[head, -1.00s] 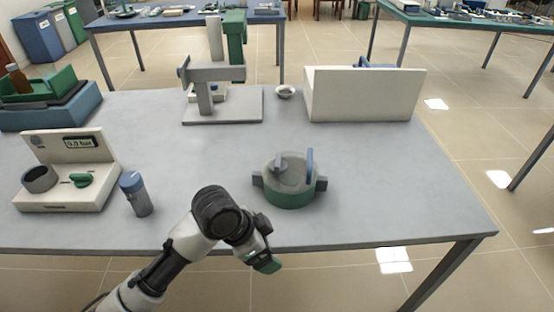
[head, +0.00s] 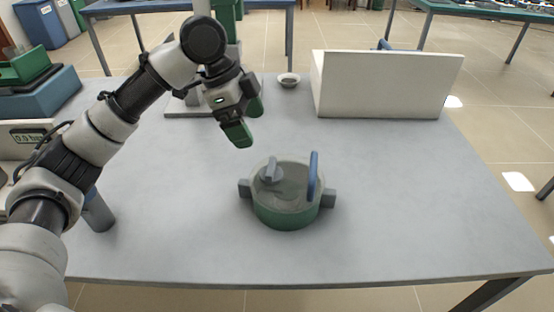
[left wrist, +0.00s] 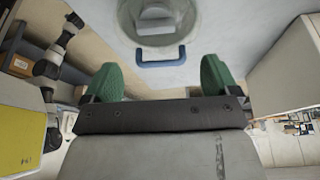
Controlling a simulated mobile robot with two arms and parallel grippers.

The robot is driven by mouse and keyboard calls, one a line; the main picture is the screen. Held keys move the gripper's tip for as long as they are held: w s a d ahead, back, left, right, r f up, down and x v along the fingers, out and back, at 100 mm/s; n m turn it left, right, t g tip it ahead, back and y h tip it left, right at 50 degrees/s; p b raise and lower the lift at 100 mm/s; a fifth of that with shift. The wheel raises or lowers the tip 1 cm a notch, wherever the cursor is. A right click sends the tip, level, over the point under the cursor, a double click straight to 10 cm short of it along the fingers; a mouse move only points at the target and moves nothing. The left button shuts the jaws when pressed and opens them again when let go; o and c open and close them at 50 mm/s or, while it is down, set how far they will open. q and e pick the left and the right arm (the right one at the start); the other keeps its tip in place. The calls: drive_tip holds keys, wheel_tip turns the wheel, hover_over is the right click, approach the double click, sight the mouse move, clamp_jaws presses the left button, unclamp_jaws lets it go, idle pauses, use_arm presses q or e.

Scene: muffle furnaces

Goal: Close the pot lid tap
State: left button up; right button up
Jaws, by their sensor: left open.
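A round pot (head: 285,212) with a green body and a translucent grey lid (head: 290,185) stands on the table, with grey side grips. On the lid are a small grey tap-like knob (head: 270,172) at left and an upright blue handle (head: 313,176) at right. My left gripper (head: 247,121) is open and empty, above and behind the pot, apart from it. In the left wrist view its green fingers (left wrist: 161,80) are spread, with the blue handle (left wrist: 161,58) beyond them and the lid cut off by the top edge. My right gripper is not seen.
A cream box-like block (head: 385,85) stands at the back right, beside a small bowl (head: 288,79). A grey stand (head: 190,107) is partly behind my arm. A grey-blue cylinder (head: 98,212) and a gauge device (head: 28,140) are at left. The table right of the pot is clear.

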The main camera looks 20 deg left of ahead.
sight(271, 166)
use_arm(q)
drive_tip(key=x, duration=0.7)
drive_tip(key=b+x, duration=0.1)
drive_tip(key=x, duration=0.2)
drive_tip(key=shift+s+d+f, duration=0.1)
drive_tip(key=shift+s+d, duration=0.1)
drive_tip(key=shift+s, duration=0.05)
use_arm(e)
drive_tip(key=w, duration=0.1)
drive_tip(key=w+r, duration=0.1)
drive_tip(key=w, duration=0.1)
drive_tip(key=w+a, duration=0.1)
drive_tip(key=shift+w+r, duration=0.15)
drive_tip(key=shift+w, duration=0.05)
use_arm(q)
drive_tip(key=c, duration=0.9)
